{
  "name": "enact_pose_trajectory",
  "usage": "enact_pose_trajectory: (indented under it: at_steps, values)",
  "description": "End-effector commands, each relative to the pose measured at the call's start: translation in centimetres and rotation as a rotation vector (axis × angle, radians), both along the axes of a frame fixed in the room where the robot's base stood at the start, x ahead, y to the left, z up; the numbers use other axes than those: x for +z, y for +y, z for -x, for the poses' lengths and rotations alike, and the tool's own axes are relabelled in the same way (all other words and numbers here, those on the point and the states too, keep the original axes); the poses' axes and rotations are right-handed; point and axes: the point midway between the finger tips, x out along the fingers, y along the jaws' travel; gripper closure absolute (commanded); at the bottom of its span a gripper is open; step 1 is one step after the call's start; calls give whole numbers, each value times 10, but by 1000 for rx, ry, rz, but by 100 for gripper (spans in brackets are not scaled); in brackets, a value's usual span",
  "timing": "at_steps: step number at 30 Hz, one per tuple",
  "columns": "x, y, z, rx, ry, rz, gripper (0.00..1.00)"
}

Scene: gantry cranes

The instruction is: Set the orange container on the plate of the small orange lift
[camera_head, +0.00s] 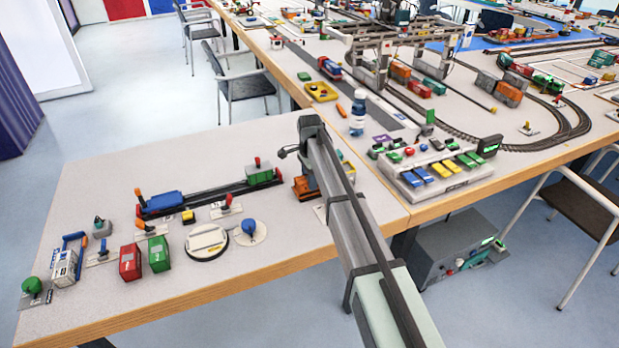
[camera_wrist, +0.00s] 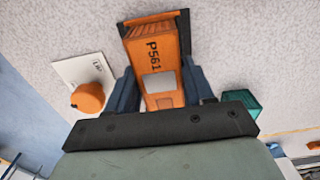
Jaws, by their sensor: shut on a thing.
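The orange container (camera_wrist: 160,72), marked P561, is between the two dark blue fingers of my gripper (camera_wrist: 160,84) in the wrist view. The gripper is shut on its sides. A dark-edged plate with orange parts, apparently the small orange lift (camera_wrist: 184,34), shows behind the container's far end. I cannot tell whether the container touches it. In the head view, an orange and dark piece (camera_head: 302,188), perhaps the lift, shows just left of my arm on the near table. My arm hides the gripper and the container there.
An orange knob (camera_wrist: 88,98) on a white card and a teal block (camera_wrist: 241,106) flank the gripper. A blue locomotive (camera_head: 165,203) on a track, red (camera_head: 130,262) and green (camera_head: 159,254) containers and a round white disc (camera_head: 206,242) stand to the left.

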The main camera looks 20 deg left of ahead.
Motion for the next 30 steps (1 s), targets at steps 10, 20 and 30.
enact_pose_trajectory:
  at_steps: [10,20,30]
  values:
    - [-1,0,0,0,0,0,41]
    - [-1,0,0,0,0,0,18]
    - [4,0,0,0,0,0,18]
